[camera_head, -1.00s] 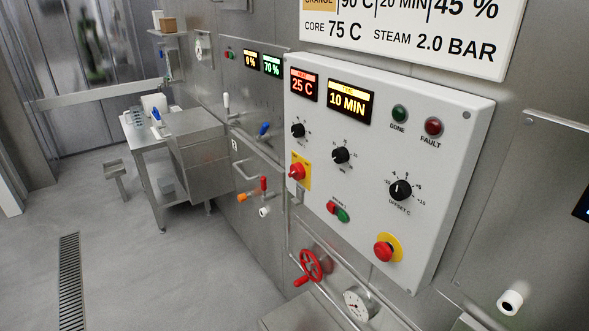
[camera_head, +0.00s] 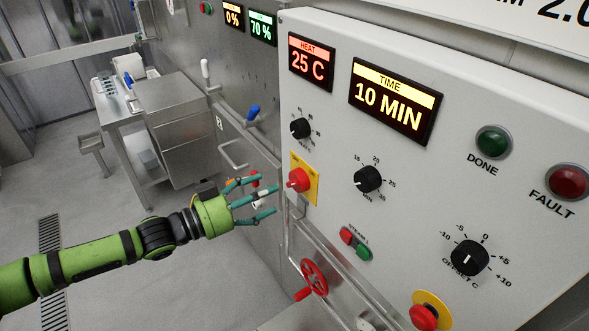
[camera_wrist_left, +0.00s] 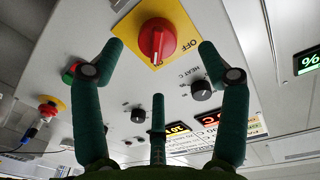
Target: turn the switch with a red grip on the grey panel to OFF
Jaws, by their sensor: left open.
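The switch with a red grip (camera_head: 299,180) sits on a yellow plate at the left edge of the grey panel (camera_head: 400,215). In the left wrist view the red grip (camera_wrist_left: 156,41) shows close, on its yellow plate with the word OFF at the plate's edge. My left gripper (camera_head: 262,198) is open and empty, to the left of the switch and a little lower, apart from it. In the left wrist view its teal fingers (camera_wrist_left: 158,60) spread on both sides of the red grip, with a third finger below. My right gripper is not in view.
Black knobs for time (camera_head: 367,179) and offset (camera_head: 469,258) are on the panel. A red and green button pair (camera_head: 355,243) is below the switch. A red handwheel (camera_head: 314,277) and a red mushroom button (camera_head: 424,317) are lower. Blue and white levers stand left of the panel.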

